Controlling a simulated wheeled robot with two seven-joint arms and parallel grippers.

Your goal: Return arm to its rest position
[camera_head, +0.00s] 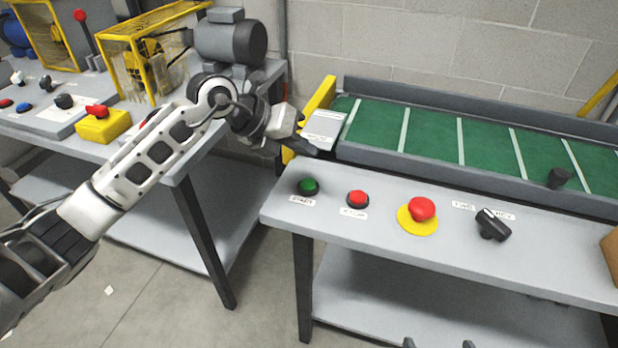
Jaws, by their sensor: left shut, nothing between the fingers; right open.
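My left arm reaches in from the left edge across the gap between two tables. Its gripper (308,146) is shut and empty. In the picture it lies just above the green button (308,186), near the left end of the conveyor; I cannot tell its exact height. Of my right gripper (438,343), only two dark fingertips show at the bottom edge. They are apart with nothing between them, in front of the right table's lower shelf.
The right table (450,215) carries a red button (357,198), a red mushroom button on yellow (422,208) and a black rotary switch (492,225). Behind is a green conveyor (480,140). The left table holds a motor (230,40), a yellow cage (150,55) and a yellow switch box (103,125).

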